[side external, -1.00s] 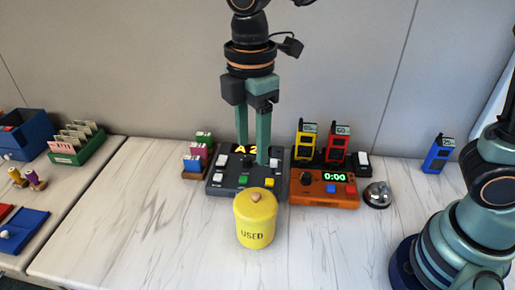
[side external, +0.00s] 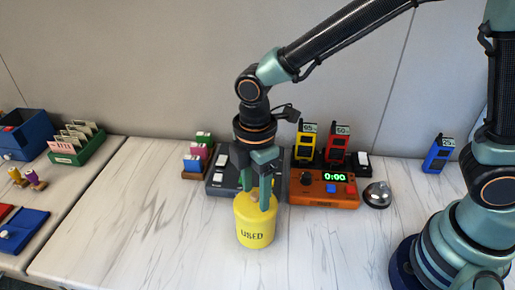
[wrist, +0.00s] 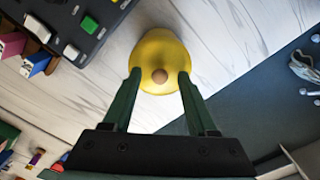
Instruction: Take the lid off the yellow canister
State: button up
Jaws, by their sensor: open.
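The yellow canister (side external: 256,238), marked "USED", stands upright on the table. Its yellow lid (wrist: 160,50) is on it, with a round brown knob (wrist: 159,76) at the centre. My gripper (side external: 264,207) points down at the lid, its two green fingers open. In the wrist view, the fingertips (wrist: 160,74) lie on either side of the knob, with a gap on each side.
A dark control box (side external: 222,182) stands close behind the canister. An orange timer box (side external: 322,200), a bell (side external: 377,195) and several radios are to the right. Coloured blocks (side external: 196,163) stand behind left. The table left of the canister is clear.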

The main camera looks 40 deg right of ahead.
grip_shut()
